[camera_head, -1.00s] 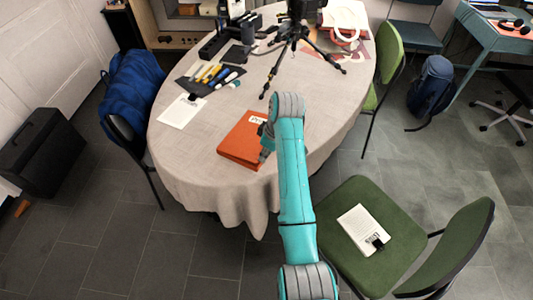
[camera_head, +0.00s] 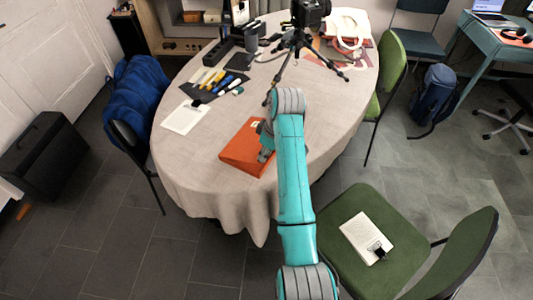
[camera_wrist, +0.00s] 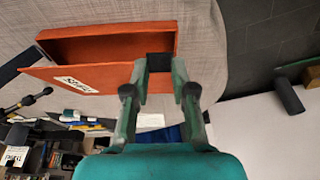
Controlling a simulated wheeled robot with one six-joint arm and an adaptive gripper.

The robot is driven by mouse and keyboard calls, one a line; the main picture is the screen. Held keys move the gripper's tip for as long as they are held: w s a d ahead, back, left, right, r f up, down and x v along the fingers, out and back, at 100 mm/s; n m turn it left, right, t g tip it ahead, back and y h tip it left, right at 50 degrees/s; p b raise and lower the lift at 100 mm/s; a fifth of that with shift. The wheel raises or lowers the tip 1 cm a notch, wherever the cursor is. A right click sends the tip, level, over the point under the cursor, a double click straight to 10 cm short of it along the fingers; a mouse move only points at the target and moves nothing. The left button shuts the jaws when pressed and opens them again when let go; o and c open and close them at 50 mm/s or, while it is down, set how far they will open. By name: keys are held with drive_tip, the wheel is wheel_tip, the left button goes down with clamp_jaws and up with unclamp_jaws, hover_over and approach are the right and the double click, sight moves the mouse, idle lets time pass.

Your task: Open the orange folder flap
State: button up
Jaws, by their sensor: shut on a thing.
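The orange folder (camera_head: 235,163) lies near the front of the round table, left of my forearm. Its orange flap (camera_wrist: 108,77), with a white label, is lifted part way, and a gap shows the inside of the folder (camera_wrist: 110,46) in the wrist view. My gripper (camera_wrist: 159,72) is at the flap's edge, shut on the flap, with a dark tab (camera_wrist: 158,62) between the fingertips. In the head view my gripper (camera_head: 266,150) is partly hidden by my arm at the folder's right side.
A black tripod (camera_head: 293,45) stands behind the folder. A white sheet (camera_head: 185,117) and several markers (camera_head: 212,80) lie to the left and behind. A green chair (camera_head: 355,215) with a clipboard is at the right front. Bare tablecloth (camera_head: 185,170) lies left of the folder.

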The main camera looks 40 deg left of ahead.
drive_tip(key=shift+a+r, duration=0.3)
drive_tip(key=shift+r, duration=0.25)
drive_tip(key=shift+a+r, duration=0.25)
drive_tip(key=shift+r, duration=0.4)
drive_tip(key=shift+s+a+r, duration=0.15)
drive_tip(key=shift+a+r, duration=0.6)
drive_tip(key=shift+r, duration=0.3)
drive_tip(key=shift+a, duration=0.1)
drive_tip(key=shift+s+a+r, duration=0.15)
drive_tip(key=shift+a+r, duration=0.75)
drive_tip(key=shift+r, duration=0.1)
